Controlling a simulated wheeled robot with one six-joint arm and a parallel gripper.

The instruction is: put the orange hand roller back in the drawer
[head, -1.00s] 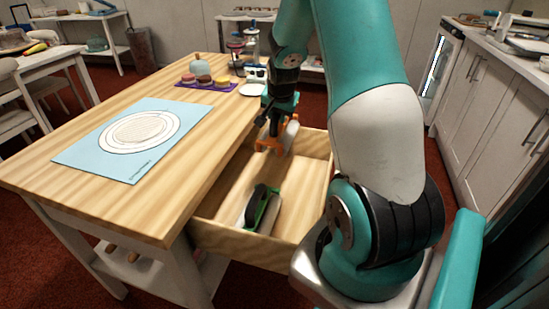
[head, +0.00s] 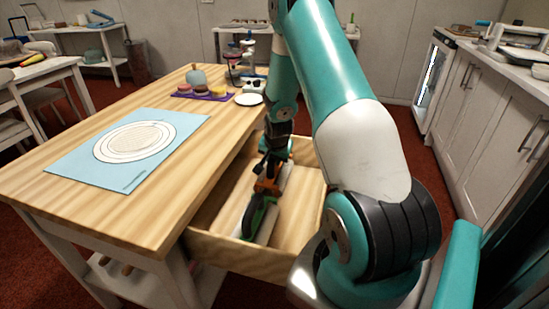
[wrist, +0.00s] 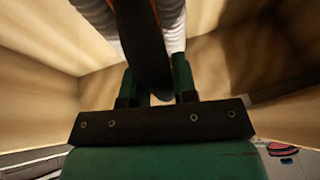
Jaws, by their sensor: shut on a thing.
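The orange hand roller (head: 263,187) is low inside the open wooden drawer (head: 235,250), behind the green hand roller. My gripper (head: 271,172) is shut on it, reaching down into the drawer. In the wrist view, its dark handle (wrist: 145,45) runs between my green fingers (wrist: 160,85), with the white roll (wrist: 172,15) beyond. I cannot tell whether the orange roller touches the drawer floor or the green roller.
A green hand roller (head: 262,217) lies in the near left part of the drawer. The drawer's right side is clear. The wooden table (head: 165,205) stands left of the drawer, with a blue mat (head: 75,165) on top. White cabinets (head: 490,130) line the right.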

